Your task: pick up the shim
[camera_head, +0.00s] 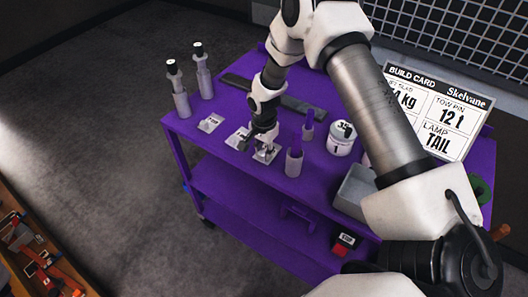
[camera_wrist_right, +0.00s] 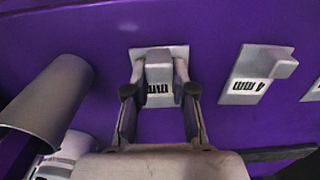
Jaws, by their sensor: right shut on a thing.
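The shim in my grip is a flat grey plate with a raised block and a black label ending in "mm" (camera_wrist_right: 158,63); it also shows in the head view (camera_head: 268,156), partly hidden by the gripper. My right gripper (camera_wrist_right: 159,92) is shut on the block, one finger on each side; in the head view it points down over the purple cart (camera_head: 262,142). I cannot tell whether the plate touches the cart top. A similar "4 mm" shim (camera_wrist_right: 255,77) lies beside it, and a third plate (camera_head: 210,123) lies further left. My left gripper is not in view.
A grey cylinder (camera_head: 294,162) stands close right of the gripper on the purple cart (camera_head: 225,166). A white tub (camera_head: 341,140), a grey box (camera_head: 353,188) and a build card (camera_head: 440,110) are further right. Two tall pins (camera_head: 180,98) stand at the left.

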